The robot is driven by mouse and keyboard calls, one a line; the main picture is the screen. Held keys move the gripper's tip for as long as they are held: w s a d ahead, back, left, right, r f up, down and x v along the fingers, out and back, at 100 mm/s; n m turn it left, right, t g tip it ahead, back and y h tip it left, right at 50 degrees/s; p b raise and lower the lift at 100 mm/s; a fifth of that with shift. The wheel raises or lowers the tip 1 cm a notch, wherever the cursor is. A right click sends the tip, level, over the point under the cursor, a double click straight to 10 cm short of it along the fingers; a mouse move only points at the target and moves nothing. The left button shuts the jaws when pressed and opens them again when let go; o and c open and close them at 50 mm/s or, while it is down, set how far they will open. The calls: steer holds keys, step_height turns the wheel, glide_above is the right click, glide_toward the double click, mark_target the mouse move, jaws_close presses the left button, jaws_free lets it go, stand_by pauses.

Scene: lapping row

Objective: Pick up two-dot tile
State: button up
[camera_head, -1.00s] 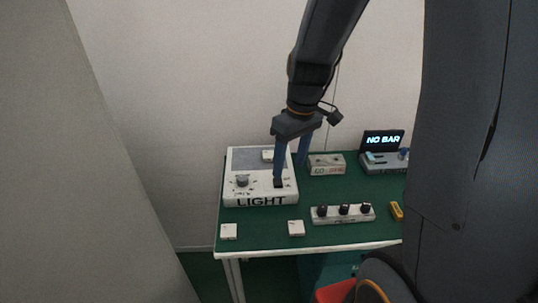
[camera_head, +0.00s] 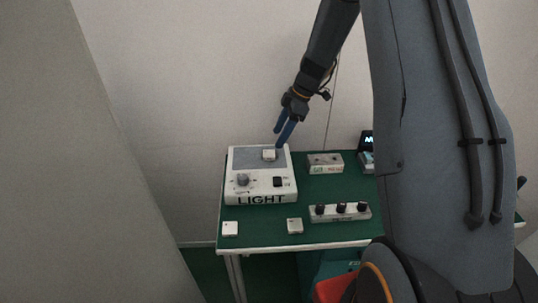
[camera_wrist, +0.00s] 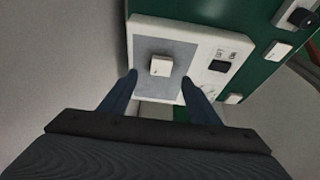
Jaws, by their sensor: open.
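A small white tile (camera_head: 269,155) lies on the grey panel of the white LIGHT box (camera_head: 262,190). It also shows in the wrist view (camera_wrist: 161,66), between and beyond my fingertips. My gripper (camera_head: 282,138) is open and empty, above the back of the box, with its fingers pointing down at the tile. Two more white tiles lie on the green table, one at the front left (camera_head: 230,229) and one at the front middle (camera_head: 295,226). No dots can be made out on any tile, so I cannot tell which has two.
The LIGHT box carries a round knob (camera_head: 243,180) and a black switch (camera_head: 278,182). A grey-white block (camera_head: 325,163) and a strip with black knobs (camera_head: 340,212) stand on the green table (camera_head: 262,222). A dark display (camera_head: 366,141) is partly hidden by my body.

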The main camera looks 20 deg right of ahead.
mark_target(269, 153)
steer(key=shift+p+x, duration=1.65)
steer(key=shift+x, duration=1.95)
steer(key=shift+s, duration=0.1)
steer(key=c, duration=1.2)
steer(key=shift+r, duration=0.2)
